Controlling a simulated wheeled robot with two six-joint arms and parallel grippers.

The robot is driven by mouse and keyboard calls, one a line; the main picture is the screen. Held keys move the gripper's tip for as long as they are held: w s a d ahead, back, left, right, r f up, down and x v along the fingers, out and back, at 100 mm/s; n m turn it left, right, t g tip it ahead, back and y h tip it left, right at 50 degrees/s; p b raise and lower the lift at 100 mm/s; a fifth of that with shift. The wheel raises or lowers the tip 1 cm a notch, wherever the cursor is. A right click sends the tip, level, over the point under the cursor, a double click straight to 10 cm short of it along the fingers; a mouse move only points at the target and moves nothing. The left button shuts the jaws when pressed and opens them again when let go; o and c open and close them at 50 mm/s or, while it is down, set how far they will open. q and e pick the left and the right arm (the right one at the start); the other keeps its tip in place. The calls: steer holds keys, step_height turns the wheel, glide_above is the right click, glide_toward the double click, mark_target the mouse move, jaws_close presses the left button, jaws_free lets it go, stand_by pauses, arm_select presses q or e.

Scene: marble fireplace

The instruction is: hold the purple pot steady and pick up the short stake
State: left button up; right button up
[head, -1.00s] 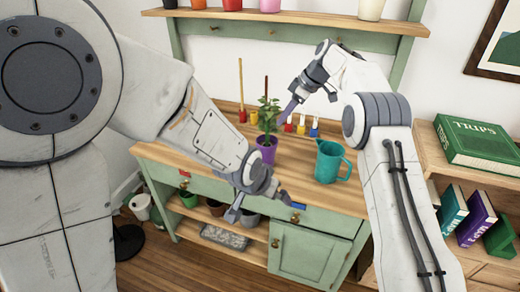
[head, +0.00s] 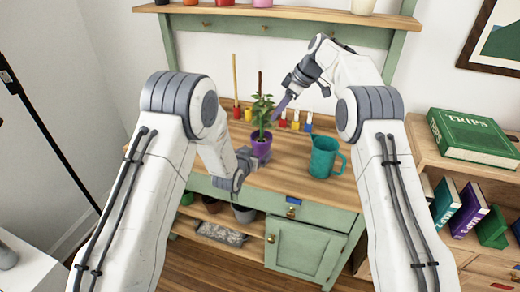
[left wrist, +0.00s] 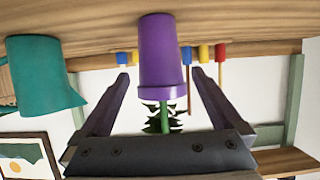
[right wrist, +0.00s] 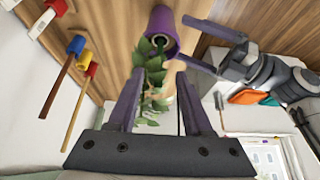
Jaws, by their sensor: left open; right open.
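The purple pot (head: 261,143) stands upright on the wooden bench top with a leafy green plant (head: 262,110) in it. My left gripper (left wrist: 160,72) is open, low at the front of the pot, with one finger on each side of the pot (left wrist: 162,50) and visible gaps. My right gripper (right wrist: 160,73) is open and empty, above and right of the plant in the head view. Several sticks with coloured ends stand along the back, including a tall red-ended one (head: 235,82) and a dark one (head: 260,80) partly hidden by the plant. I cannot tell which is the short stake.
A teal watering jug (head: 323,158) stands right of the pot, near the bench's front. Small coloured pieces (head: 295,122) stand behind, right of the plant. A shelf (head: 290,15) runs above the back. The bench top between pot and jug is clear.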

arm_select(q)
steer(key=x, duration=0.6)
steer(key=shift+w+d+f, duration=0.15)
steer(key=shift+w+f, duration=0.05)
steer(key=shift+w, duration=0.15)
jaws_close()
